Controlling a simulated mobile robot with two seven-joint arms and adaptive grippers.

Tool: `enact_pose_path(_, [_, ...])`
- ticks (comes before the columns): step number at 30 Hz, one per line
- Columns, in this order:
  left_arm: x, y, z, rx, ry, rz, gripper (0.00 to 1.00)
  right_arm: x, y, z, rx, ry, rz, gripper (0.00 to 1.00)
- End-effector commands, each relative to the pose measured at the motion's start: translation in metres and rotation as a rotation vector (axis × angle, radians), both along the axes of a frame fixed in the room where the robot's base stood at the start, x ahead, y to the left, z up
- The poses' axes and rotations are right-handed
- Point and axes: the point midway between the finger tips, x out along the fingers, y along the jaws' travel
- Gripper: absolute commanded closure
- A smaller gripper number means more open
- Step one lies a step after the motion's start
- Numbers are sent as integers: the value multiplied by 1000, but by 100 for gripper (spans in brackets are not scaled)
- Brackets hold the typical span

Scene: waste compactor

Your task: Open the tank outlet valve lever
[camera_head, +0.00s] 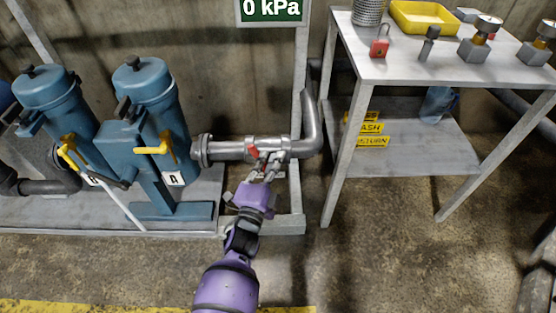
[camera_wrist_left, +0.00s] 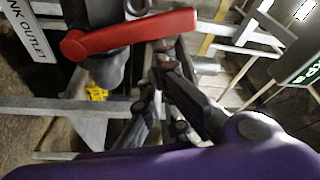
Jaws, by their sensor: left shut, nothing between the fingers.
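The red valve lever (camera_head: 253,151) sits on the grey metal outlet pipe (camera_head: 228,150), right of the blue filter housings. In the left wrist view the lever (camera_wrist_left: 130,33) is large and lies nearly level across the upper left, beside a sign (camera_wrist_left: 26,32) reading "NK OUTLET". My left gripper (camera_head: 268,166) is at the valve, just right of and below the lever in the head view. Its fingers (camera_wrist_left: 165,55) are close together near the lever's right end; I cannot tell whether they touch it. They hold nothing. My right gripper is not in view.
Blue filter housings (camera_head: 165,110) with yellow handles (camera_head: 152,150) stand at the left. A metal table (camera_head: 420,66) at the right carries a yellow tray (camera_head: 425,18), a red padlock (camera_head: 380,48) and gauges. A green "0 kPa" display (camera_head: 271,10) hangs above. The front floor is clear.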

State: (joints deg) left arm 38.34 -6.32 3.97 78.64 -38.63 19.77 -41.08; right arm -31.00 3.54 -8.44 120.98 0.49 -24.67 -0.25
Motion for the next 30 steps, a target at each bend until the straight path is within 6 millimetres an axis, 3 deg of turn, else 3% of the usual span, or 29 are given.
enact_pose_path(30, [0,12,-1,-105,2,3,100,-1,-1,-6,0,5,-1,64])
